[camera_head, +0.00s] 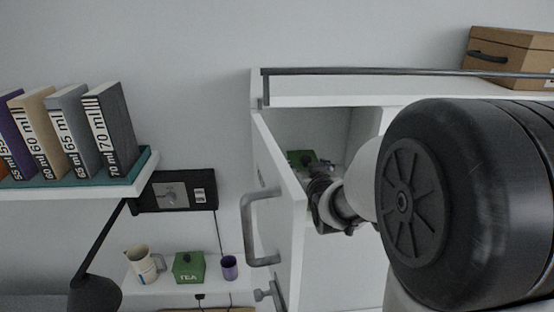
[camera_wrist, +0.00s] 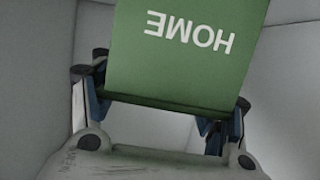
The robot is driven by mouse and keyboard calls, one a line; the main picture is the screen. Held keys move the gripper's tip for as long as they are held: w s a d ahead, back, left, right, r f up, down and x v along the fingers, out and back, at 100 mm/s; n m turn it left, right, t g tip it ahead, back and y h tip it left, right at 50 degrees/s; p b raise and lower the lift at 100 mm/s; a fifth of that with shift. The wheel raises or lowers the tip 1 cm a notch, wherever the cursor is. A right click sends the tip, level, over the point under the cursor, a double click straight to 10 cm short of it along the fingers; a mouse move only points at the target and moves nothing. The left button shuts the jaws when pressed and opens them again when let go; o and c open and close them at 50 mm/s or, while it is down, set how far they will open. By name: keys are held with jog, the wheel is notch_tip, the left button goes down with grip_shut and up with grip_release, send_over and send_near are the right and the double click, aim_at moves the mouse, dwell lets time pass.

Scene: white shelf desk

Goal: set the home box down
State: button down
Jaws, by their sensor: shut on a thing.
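The home box (camera_wrist: 185,55) is green with white "HOME" lettering, which appears upside down in the wrist view. My gripper (camera_wrist: 166,90) is shut on it, with one finger at each side. In the head view my gripper (camera_head: 322,195) is inside the open white cupboard (camera_head: 383,125), behind the open door (camera_head: 281,200). A small green part of the home box (camera_head: 302,157) shows beyond the gripper. The rest is hidden by the door and my arm. I cannot tell whether the box touches the cupboard floor.
The cupboard door with its grey handle (camera_head: 262,230) stands open left of my arm. A brown box (camera_head: 508,55) is on top behind a rail (camera_head: 390,71). At left are a book shelf (camera_head: 90,186), a jug (camera_head: 143,262), a green tea box (camera_head: 188,268) and a purple cup (camera_head: 229,268).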

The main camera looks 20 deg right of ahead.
jog(key=shift+w+f, duration=0.15)
jog(key=shift+f, duration=0.15)
jog(key=shift+c, duration=1.3)
grip_release()
jog(key=shift+r, duration=0.2)
jog(key=b+v, duration=0.1)
jog(key=v, duration=1.1)
